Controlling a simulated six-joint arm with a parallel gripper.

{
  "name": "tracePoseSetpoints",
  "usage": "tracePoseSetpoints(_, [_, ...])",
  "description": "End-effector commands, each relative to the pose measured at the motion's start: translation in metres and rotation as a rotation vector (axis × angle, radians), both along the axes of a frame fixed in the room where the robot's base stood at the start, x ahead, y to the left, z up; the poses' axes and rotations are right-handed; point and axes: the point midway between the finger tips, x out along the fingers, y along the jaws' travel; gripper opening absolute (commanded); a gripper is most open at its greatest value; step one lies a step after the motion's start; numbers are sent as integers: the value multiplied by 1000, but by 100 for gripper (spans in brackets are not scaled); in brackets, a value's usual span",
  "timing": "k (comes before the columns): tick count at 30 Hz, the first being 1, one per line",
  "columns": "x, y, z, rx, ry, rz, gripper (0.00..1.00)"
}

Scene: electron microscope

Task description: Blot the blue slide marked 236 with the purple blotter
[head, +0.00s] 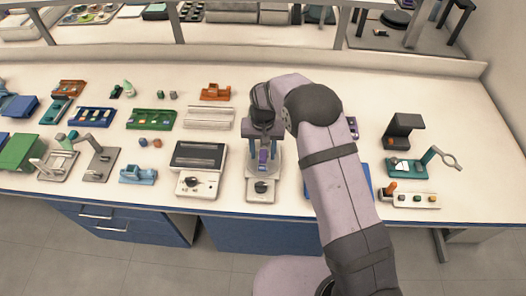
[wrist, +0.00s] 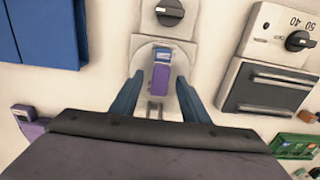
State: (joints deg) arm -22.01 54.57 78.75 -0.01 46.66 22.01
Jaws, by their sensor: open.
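In the head view my gripper (head: 262,128) is above the back of the stand. A purple piece with a pale label (wrist: 28,115) shows at the lower left.
A white instrument with a dial (head: 200,168) stands close on the left. A green rack (head: 152,119) is farther left. A dark stand (head: 405,132) and a ring holder (head: 440,158) are on the right.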

Motion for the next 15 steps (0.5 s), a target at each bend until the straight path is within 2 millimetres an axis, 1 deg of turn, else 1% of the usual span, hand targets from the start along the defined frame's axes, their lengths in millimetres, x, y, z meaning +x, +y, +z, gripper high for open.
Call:
tracePoseSetpoints(4, [0, 0, 1, 0, 0, 0, 42])
tracePoseSetpoints(7, [0, 0, 7, 0, -1, 0, 42])
tracePoseSetpoints(11, [1, 0, 21, 1, -3, 0, 42])
tracePoseSetpoints(15, [1, 0, 40, 2, -4, 0, 42])
